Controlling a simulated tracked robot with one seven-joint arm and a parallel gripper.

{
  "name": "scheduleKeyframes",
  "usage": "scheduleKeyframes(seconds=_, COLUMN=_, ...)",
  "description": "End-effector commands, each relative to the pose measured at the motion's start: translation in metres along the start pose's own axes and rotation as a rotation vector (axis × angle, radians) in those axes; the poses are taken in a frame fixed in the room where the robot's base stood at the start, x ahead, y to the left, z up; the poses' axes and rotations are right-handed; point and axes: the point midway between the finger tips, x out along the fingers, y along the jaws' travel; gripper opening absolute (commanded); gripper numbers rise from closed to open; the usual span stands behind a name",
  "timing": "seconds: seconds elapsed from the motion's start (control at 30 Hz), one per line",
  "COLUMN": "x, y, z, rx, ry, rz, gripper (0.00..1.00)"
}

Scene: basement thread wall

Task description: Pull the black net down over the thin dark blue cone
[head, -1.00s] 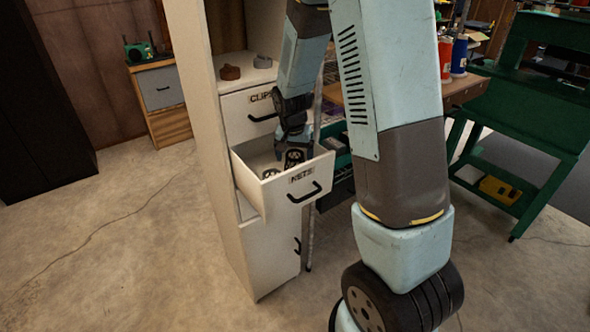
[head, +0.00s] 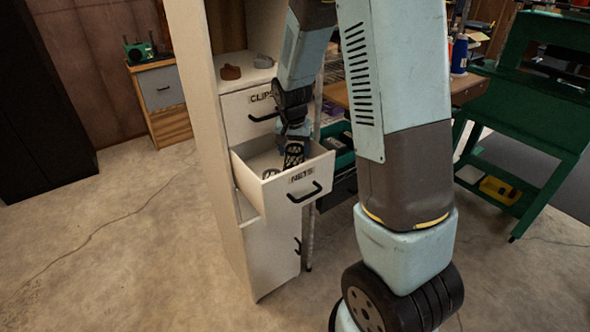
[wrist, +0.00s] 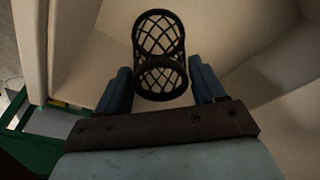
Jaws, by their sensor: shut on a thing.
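My gripper (head: 295,137) is shut on a black net (head: 293,154), over the open drawer labelled NETS (head: 250,164). In the wrist view the net (wrist: 160,50) is an open mesh tube with dark rims, between the two blue fingers of my gripper (wrist: 160,82). A dark blue upright thing (head: 459,56) stands on the wooden bench at the upper right. I cannot tell whether it is the thin cone.
The white cabinet (head: 203,130) rises at the drawer's left, with a closed CLIPS drawer (head: 247,113) above. Brown and grey things (head: 230,72) sit on its shelf. A green rack (head: 520,125) stands right. The floor at the left is clear.

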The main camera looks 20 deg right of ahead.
Motion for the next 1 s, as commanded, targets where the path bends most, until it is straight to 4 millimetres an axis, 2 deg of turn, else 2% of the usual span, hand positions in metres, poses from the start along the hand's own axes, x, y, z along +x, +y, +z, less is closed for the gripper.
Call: scheduleKeyframes(seconds=1.0, x=-0.081, y=0.000, z=-0.016, rx=-0.001, ry=0.001, rz=-0.001, gripper=0.57)
